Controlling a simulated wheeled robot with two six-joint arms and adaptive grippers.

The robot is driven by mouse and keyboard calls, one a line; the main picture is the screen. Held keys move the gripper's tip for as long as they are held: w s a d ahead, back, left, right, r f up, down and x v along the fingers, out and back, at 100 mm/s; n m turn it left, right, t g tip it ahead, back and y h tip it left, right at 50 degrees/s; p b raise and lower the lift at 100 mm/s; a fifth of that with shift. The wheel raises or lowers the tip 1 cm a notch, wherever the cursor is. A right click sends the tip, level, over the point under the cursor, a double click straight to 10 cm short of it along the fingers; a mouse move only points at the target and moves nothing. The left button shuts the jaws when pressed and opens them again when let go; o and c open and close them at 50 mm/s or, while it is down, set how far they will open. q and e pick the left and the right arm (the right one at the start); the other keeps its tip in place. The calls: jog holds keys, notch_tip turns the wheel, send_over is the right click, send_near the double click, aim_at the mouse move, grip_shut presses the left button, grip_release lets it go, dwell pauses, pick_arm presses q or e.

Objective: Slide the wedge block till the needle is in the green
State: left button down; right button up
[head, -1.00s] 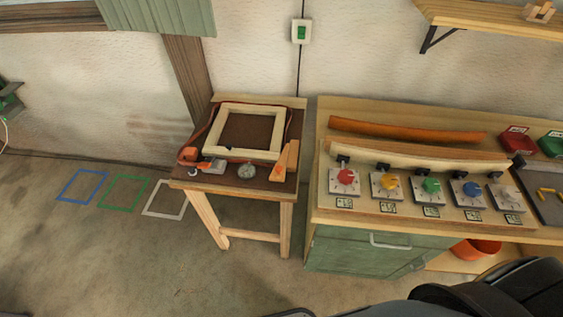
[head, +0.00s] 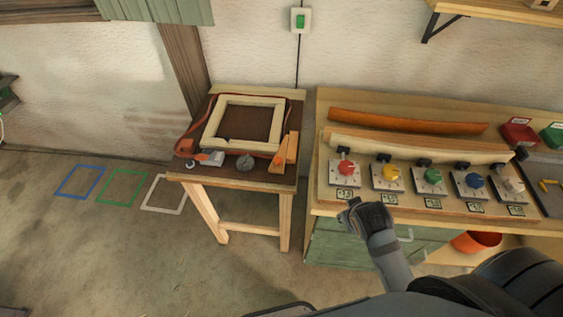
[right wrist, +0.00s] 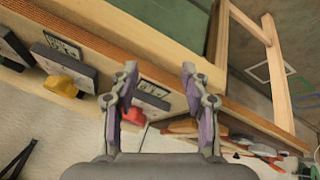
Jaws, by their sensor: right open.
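The wooden wedge block (head: 291,148) sits at the right edge of the small table, with an orange-marked wooden piece (head: 278,161) beside it. A round dial gauge (head: 246,162) lies to their left; its needle and any green zone are too small to read. A pale square frame (head: 219,137) with a reddish strap around it lies behind. My right gripper (head: 352,206) is open and empty, in front of the bench and right of the small table. In the right wrist view, its fingers (right wrist: 160,76) stand apart near the bench edge. My left gripper is not in view.
The bench (head: 325,200) on the right carries several coloured knobs, including a red one (head: 346,168), and a curved orange lath (head: 405,122). Its front edge is close to my right gripper. Floor in front of the small table (head: 180,178) is clear.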

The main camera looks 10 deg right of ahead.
aim_at(279, 160)
jog(key=w+d+r+n+t+h, duration=0.1)
jog(key=w+d+r, duration=0.1)
jog(key=w+d+r+n+t+h, duration=0.1)
jog(key=w+d+r+t+h, duration=0.1)
jog(key=w+d, duration=0.1)
jog(key=shift+w+r, duration=0.15)
jog(key=shift+w, duration=0.05)
jog(key=w+d+r+n+t+h, duration=0.2)
jog(key=w+r+n+t, duration=0.3)
jog(key=r, duration=0.3)
jog(key=w+a+r+n+t+y, duration=0.4)
jog(key=a+r+n+t, duration=0.25)
jog(key=n, duration=0.45)
jog(key=a+f+n+g+y, duration=0.85)
jog(key=a+f+n, duration=0.45)
jog(key=n, duration=0.9)
jog(key=shift+t+y, duration=0.35)
jog(key=shift+t, duration=0.15)
jog(key=x, duration=0.3)
jog(key=f+x, duration=0.1)
jog(key=x, duration=0.6)
jog(key=shift+s+d+f+p, duration=0.2)
jog(key=shift+d+f+p, duration=0.1)
jog(key=shift+d, duration=0.1)
